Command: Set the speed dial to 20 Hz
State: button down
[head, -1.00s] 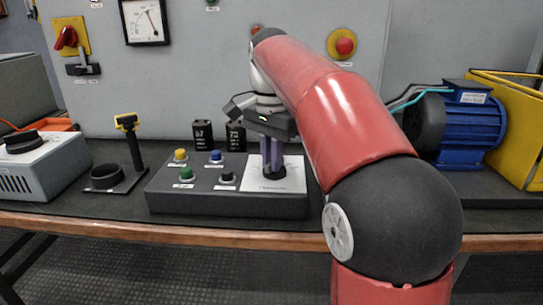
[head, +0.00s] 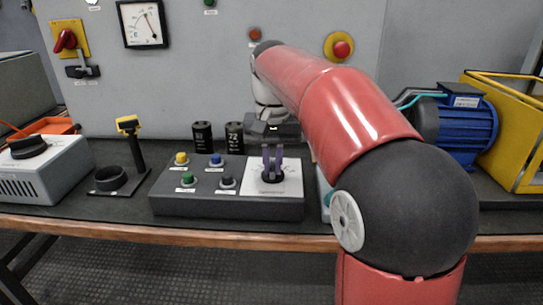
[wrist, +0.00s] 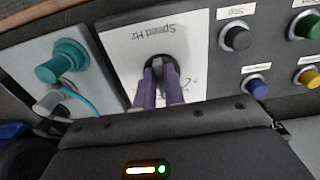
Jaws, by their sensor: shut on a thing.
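The speed dial (head: 273,178) is a black knob on a white plate (head: 252,184) at the right end of the dark control box. In the wrist view the plate (wrist: 197,50) reads "Speed Hz" upside down, and the dial (wrist: 160,64) is partly hidden. My gripper (head: 272,170) points down over the plate, its purple fingers shut on the dial. The fingers also show in the wrist view (wrist: 160,88). The dial's pointer and most scale numbers are hidden or too small to read.
Yellow (head: 181,159), blue (head: 216,160), green (head: 188,180) and black (head: 227,183) buttons sit left of the plate. Two black capacitors (head: 234,137) stand behind the box. A teal plug (wrist: 62,62) on a grey panel lies beside it. A blue motor (head: 467,127) stands at the right.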

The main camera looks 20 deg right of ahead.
aim_at(274, 168)
jog(key=shift+d+n, duration=0.1)
jog(key=shift+n, duration=0.7)
jog(key=c, duration=1.5)
grip_release()
notch_tip(274, 168, up, 8)
jog(key=shift+f, duration=0.1)
jog(key=shift+s, duration=0.1)
